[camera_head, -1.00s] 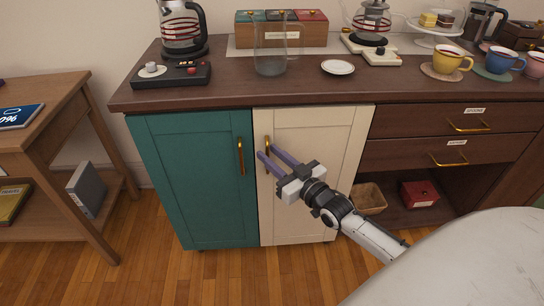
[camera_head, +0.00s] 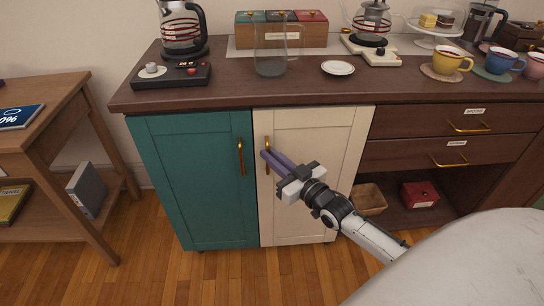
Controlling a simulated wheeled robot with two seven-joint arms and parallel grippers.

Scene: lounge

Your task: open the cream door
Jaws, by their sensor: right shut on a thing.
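The cream door (camera_head: 318,142) is a panelled cabinet door under the dark wooden counter, to the right of the teal door. It looks closed, level with the cabinet front. Its upright brass handle (camera_head: 267,144) is near its upper left edge. My right gripper (camera_head: 266,154) reaches in from the lower right. Its two purple fingers are close together, shut on the brass handle, and their tips hide part of it. My left gripper is not in view.
The teal door (camera_head: 192,175) with its own brass handle (camera_head: 240,156) is just to the left. Drawers (camera_head: 430,152) and an open shelf with a wicker basket (camera_head: 369,197) and a red box (camera_head: 419,194) are to the right. Wooden floor lies clear in front.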

